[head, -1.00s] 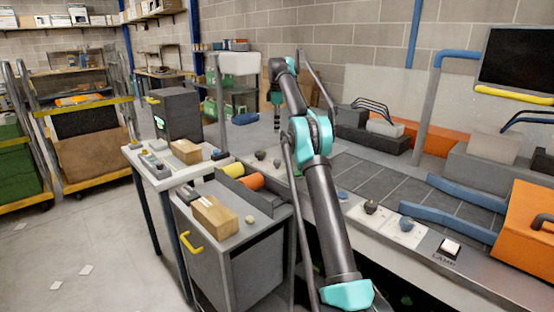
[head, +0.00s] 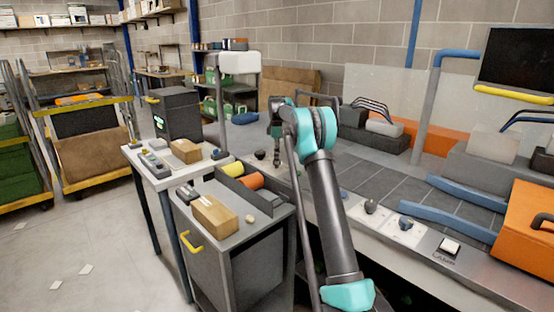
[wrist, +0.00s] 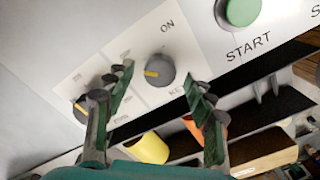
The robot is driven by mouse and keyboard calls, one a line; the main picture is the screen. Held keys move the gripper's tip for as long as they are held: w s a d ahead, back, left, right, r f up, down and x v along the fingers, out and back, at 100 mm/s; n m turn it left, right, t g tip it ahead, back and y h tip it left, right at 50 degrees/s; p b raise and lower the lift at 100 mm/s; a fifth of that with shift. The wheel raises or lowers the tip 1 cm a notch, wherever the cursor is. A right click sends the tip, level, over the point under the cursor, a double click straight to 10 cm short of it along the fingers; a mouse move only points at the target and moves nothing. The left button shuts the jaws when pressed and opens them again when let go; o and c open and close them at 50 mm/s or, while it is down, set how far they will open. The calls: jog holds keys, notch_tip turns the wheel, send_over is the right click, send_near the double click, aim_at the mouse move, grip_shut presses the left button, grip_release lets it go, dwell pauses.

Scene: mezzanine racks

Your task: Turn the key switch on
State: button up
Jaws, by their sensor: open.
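The key switch (wrist: 158,72) is a round dark grey knob on a white plate in the wrist view. Its yellow mark points left in the picture, away from the printed "ON" above right; part of its "KEY" label is hidden. My gripper (wrist: 160,84) is open, with one finger on each side of the knob in the picture and nothing between them. I cannot tell how far the tips are from it. In the head view my gripper (head: 277,163) hangs over the panel strip at the bench's far left end and hides part of it.
A second knob (wrist: 80,108) is partly behind the left finger. A green START button (wrist: 243,10) is at upper right. A yellow roll (wrist: 148,147) and an orange roll (wrist: 192,122) lie below the panel. A grey cabinet (head: 235,250) stands beside the bench.

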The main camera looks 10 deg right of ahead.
jog(key=shift+f, duration=0.55)
jog(key=c, duration=1.1)
jog(key=shift+c, duration=0.3)
